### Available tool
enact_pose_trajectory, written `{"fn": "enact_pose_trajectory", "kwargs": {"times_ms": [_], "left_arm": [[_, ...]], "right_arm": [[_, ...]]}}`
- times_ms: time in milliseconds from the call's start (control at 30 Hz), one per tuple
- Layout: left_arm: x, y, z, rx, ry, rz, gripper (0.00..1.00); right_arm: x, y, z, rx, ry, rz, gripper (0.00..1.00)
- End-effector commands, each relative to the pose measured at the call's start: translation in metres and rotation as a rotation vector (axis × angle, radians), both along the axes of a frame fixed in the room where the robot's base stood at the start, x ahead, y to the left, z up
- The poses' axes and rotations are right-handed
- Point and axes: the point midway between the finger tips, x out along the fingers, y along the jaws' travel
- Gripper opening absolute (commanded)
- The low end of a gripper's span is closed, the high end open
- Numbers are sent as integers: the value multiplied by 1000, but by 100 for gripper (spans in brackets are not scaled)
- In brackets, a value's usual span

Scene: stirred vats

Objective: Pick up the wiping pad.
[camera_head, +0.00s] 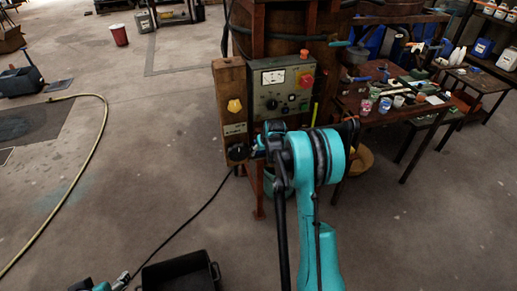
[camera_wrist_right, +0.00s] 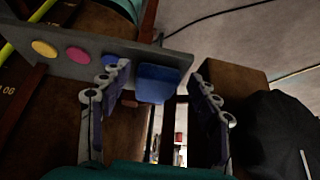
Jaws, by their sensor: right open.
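A blue block-like piece, which looks like the wiping pad (camera_wrist_right: 158,83), sits at the edge of a grey panel in the right wrist view. My right gripper (camera_wrist_right: 158,112) is open, with one finger on each side of the blue piece in the picture. I cannot tell whether either finger touches it. In the head view my right wrist hides most of the gripper (camera_head: 268,148), in front of the control box, and I cannot make out the pad. A small teal and grey end of my left arm (camera_head: 112,284) shows at the bottom edge; its jaws are unclear.
A control box (camera_head: 283,88) with a red button stands behind my right wrist, beside a brown post (camera_head: 230,100). A cluttered table (camera_head: 385,118) is to the right. A black crate (camera_head: 180,275) lies at the bottom. A yellow hose (camera_head: 92,160) crosses open floor on the left.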

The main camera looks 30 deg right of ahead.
Motion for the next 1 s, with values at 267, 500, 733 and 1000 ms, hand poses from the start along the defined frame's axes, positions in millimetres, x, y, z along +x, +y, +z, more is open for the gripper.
{"fn": "enact_pose_trajectory", "kwargs": {"times_ms": [267, 500, 733, 1000], "left_arm": [[0, 0, -16, 0, 0, 0, 59], [0, 0, -20, 0, 0, 0, 59], [0, 0, -20, 0, 0, 0, 59], [0, 0, -20, 0, 0, 0, 59]], "right_arm": [[43, -9, -4, 1, 0, 0, 62], [46, -10, -11, 0, 0, 0, 62], [45, -10, -10, 0, 0, 0, 31], [45, -10, -10, 0, 0, 0, 28]]}}
